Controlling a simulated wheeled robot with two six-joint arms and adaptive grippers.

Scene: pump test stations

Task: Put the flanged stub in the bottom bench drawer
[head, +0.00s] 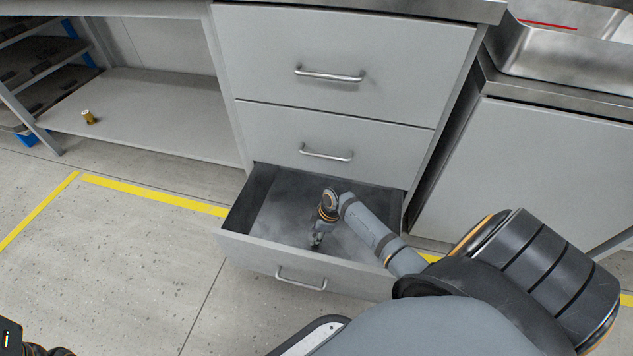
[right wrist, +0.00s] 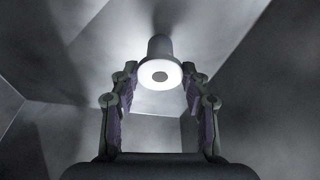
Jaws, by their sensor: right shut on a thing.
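The bottom bench drawer (head: 262,250) is pulled out, and its grey inside shows. My right gripper (head: 315,244) reaches down into it, near the middle. In the right wrist view, the flanged stub (right wrist: 160,70) is a grey cylinder with a wide pale flange and a dark centre hole. It sits between the fingertips of my right gripper (right wrist: 160,82), which is shut on it. The stub is hard to make out in the head view. Only a dark part of my left arm shows at the lower left corner, and its fingers cannot be made out.
The two drawers above, the middle one (head: 330,138) and the top one (head: 345,55), are shut. A small brass-coloured part (head: 88,117) stands on the low shelf (head: 150,125) at left. A steel sink (head: 565,50) is at upper right. Yellow floor tape (head: 150,194) runs along the bench.

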